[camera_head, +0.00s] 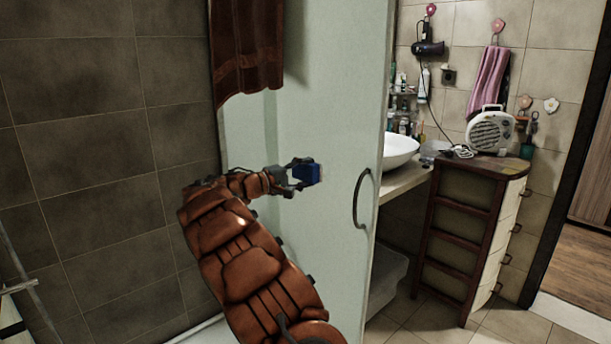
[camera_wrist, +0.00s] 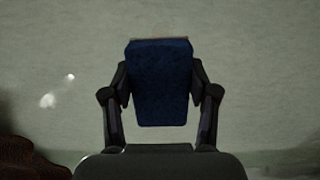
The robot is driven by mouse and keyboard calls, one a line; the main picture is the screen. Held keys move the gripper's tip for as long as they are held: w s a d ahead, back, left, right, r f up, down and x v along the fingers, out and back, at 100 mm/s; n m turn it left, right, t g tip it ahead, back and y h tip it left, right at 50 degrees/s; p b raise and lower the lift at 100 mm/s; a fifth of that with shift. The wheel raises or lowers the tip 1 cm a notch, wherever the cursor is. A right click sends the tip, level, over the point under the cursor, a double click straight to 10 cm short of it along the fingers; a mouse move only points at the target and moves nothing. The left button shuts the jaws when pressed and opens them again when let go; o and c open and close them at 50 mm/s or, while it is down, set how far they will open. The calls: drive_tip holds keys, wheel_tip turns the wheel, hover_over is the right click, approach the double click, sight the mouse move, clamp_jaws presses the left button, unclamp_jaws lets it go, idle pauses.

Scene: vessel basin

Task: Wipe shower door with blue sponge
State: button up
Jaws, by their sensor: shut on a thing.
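The blue sponge (camera_head: 307,174) is held in my gripper (camera_head: 297,175) in front of the shower door (camera_head: 325,100), a pale green frosted panel. In the wrist view the sponge (camera_wrist: 160,85) sits between the two dark fingers of my gripper (camera_wrist: 160,90), which are shut on its sides. The sponge's far end, with a thin reddish-brown edge, is at or very near the door (camera_wrist: 255,80). I cannot tell whether it touches. A curved dark handle (camera_head: 361,199) is on the door, to the right of the sponge.
A brown towel (camera_head: 246,50) hangs at the door's upper left. A dark tiled wall (camera_head: 90,130) is on the left. To the right are a white sink (camera_head: 399,152), a wooden cabinet (camera_head: 470,230) and a white radio (camera_head: 490,131). Clear door surface surrounds the sponge.

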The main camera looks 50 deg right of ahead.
sight(333, 177)
drive_tip(key=shift+s+f+b, duration=0.1)
drive_tip(key=shift+s+b, duration=1.1)
drive_tip(key=shift+s, duration=0.2)
drive_tip(key=shift+s+a+b, duration=0.2)
drive_tip(key=shift+s+b, duration=0.5)
drive_tip(key=shift+s, duration=0.4)
drive_tip(key=shift+s+a+b, duration=0.15)
drive_tip(key=shift+s+b, duration=0.5)
drive_tip(key=shift+s, duration=0.45)
drive_tip(key=a, duration=0.6)
drive_tip(key=shift+w+b, duration=0.4)
drive_tip(key=v, duration=0.3)
drive_tip(key=shift+s, duration=0.25)
